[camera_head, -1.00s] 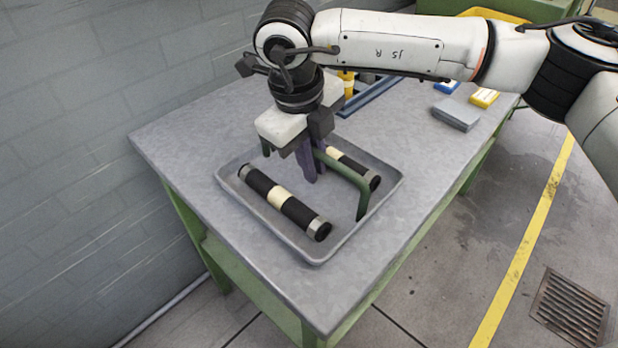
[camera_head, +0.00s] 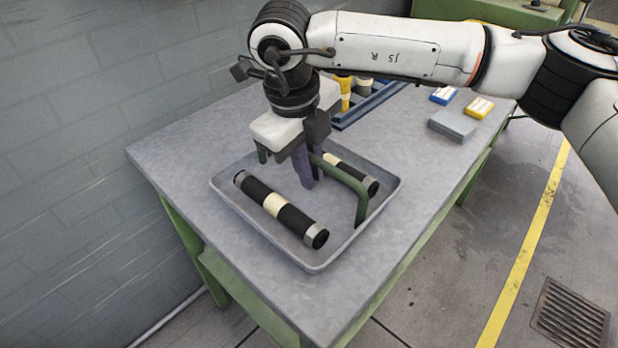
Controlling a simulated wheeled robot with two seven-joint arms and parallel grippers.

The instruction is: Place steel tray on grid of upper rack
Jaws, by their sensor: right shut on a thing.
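The steel tray (camera_head: 256,233) is a shallow grey tray with a green arched handle (camera_head: 345,178). It is over the near part of the grey worktable and looks level. Two black rollers with cream bands and metal ends lie in it, a near roller (camera_head: 290,215) and a far roller (camera_head: 361,181). My right gripper (camera_head: 308,176) points down at the middle of the tray, shut on the handle, and partly hides it. A small gap between tray and table is hard to judge. My left gripper and the upper rack are not in view.
The worktable (camera_head: 385,262) has green legs and stands near a grey block wall (camera_head: 75,120). At its far side are a grey block (camera_head: 452,125), a blue box (camera_head: 443,96), a yellow box (camera_head: 479,107) and a blue-edged holder with yellow items. Open floor lies right.

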